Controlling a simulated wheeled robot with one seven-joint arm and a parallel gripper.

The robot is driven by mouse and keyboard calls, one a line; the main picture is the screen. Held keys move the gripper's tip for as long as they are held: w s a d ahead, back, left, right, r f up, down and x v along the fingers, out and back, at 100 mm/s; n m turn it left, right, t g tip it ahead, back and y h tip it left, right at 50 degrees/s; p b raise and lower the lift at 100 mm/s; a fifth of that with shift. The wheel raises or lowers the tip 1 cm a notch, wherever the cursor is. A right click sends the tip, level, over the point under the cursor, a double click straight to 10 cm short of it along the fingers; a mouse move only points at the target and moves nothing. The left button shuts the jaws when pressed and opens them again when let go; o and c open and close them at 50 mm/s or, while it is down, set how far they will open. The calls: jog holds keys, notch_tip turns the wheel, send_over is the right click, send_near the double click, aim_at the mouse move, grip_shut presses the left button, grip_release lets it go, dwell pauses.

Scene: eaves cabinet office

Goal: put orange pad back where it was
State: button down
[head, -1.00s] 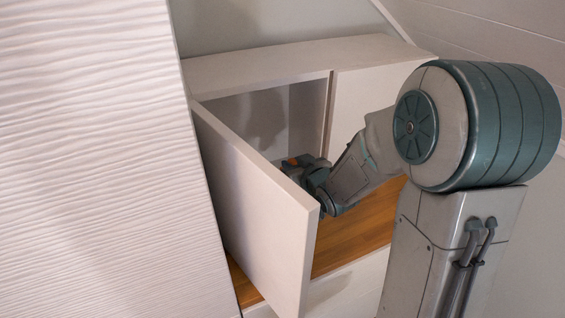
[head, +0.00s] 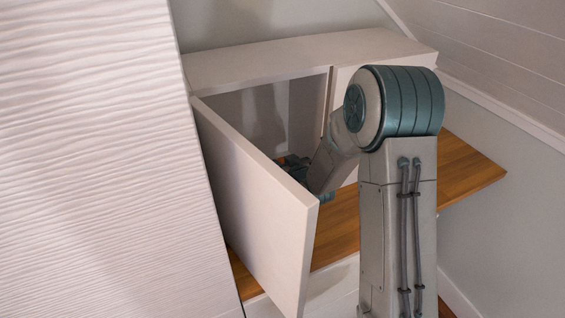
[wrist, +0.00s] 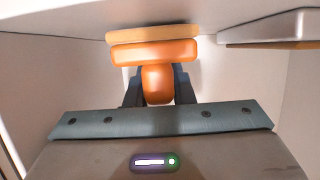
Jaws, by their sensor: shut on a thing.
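The orange pad (wrist: 155,52) shows in the wrist view as an orange block with a paler orange layer on its far side and a short stem toward me. My gripper (wrist: 158,90) is shut on the stem. In the head view my gripper (head: 292,165) is at the opening of the white cabinet (head: 250,68), behind its open door (head: 255,205). The pad is mostly hidden there by the door and my arm. I cannot tell whether the pad touches any cabinet surface.
The open door stands out toward the front, close on the left of my arm. A wooden top (head: 455,172) runs beneath and to the right. A pale ledge or panel edge (wrist: 270,28) shows at upper right in the wrist view. A textured white panel (head: 95,160) fills the left.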

jog(key=shift+f+b, duration=0.25)
jog(key=shift+b, duration=0.1)
jog(key=c, duration=1.3)
grip_release()
jog(key=shift+o, duration=0.2)
jog(key=shift+r, duration=0.15)
jog(key=shift+r+p, duration=0.15)
jog(key=shift+p, duration=0.2)
jog(key=s+d+r+m+g+h, duration=0.1)
jog(key=s+d+r+g+h, duration=0.15)
jog(key=s+d, duration=0.5)
jog(key=s+d+r+m+g+h, duration=0.2)
jog(key=s+d+r+h, duration=0.15)
jog(key=s, duration=0.65)
jog(key=s+r+g, duration=0.2)
jog(key=s+g, duration=0.1)
jog(key=s, duration=0.5)
jog(key=s+d+r+m+g, duration=0.1)
jog(key=s+r+g, duration=0.1)
jog(key=s, duration=0.5)
jog(key=shift+s+d+r+m+g+y+b, duration=0.2)
jog(key=shift+s+d+m+g+y+b, duration=0.15)
jog(key=shift+g+b, duration=0.1)
